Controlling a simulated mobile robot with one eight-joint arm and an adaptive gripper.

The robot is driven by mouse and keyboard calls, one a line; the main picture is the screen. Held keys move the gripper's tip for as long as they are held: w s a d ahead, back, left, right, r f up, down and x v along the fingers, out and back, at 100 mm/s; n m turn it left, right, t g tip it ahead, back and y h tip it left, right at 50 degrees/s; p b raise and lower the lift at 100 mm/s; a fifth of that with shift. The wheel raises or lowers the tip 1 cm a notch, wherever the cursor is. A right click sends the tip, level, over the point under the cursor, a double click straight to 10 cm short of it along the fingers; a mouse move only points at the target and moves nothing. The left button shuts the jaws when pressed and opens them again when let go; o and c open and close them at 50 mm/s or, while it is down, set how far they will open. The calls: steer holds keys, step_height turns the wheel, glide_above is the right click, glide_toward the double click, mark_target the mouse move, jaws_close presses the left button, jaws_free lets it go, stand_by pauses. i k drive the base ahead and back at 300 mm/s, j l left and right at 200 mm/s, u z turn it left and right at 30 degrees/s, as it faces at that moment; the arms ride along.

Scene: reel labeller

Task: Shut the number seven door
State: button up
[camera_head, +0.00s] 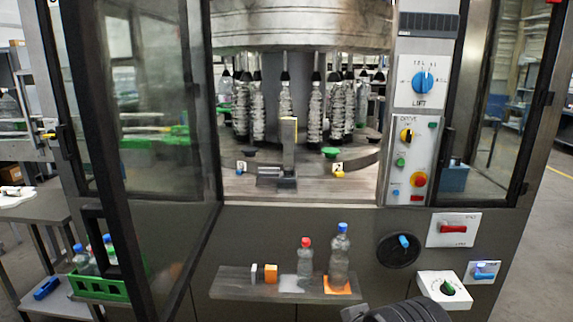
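A glass door (160,150) with a black frame stands swung open at the left of the machine, toward me. Its dark handle (98,235) is on the free edge, at the left. The opening beside it shows the carousel inside. I cannot read a number seven on any door. A second glass panel (500,110) on the right looks closed. A dark ribbed part (400,311) at the bottom edge looks like part of my arm. My gripper's fingers do not show, and nothing of mine touches the open door.
A shelf (230,285) below the opening holds two bottles (339,255) and small blocks. A control column (412,150) with knobs stands right of the opening; switches and a round black dial (399,250) sit below. A green crate (98,287) with bottles is left behind the door.

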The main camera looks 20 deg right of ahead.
mark_target(77, 16)
steer(key=j+z, duration=0.15)
steer(key=j, duration=0.5)
steer(key=j+z, duration=0.15)
steer(key=j, duration=0.45)
steer(key=k+j+z, duration=0.15)
steer(key=j, duration=0.45)
steer(key=j+z, duration=0.15)
steer(key=j, duration=0.5)
steer(key=j+u, duration=0.25)
steer(key=j, duration=0.15)
steer(key=i+j+u, duration=0.2)
steer(key=j, duration=0.15)
